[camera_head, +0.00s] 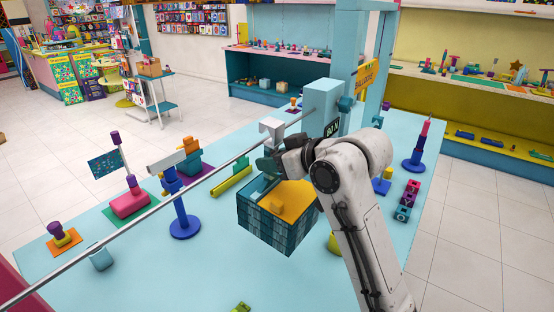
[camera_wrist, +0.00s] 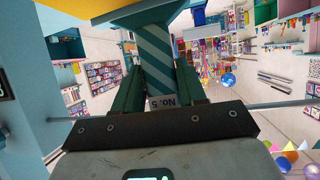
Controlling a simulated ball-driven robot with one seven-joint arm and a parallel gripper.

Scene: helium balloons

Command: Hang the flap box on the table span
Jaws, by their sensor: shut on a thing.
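The table span (camera_head: 150,211) is a thin grey rod running from lower left up to a teal post. My gripper (camera_head: 270,165) is above the box, beside the hook. In the wrist view its dark green fingers (camera_wrist: 158,88) are shut on a teal striped stem (camera_wrist: 153,55) marked "No. 5".
The teal post (camera_head: 323,108) stands behind my wrist. Table room is clear at front left.

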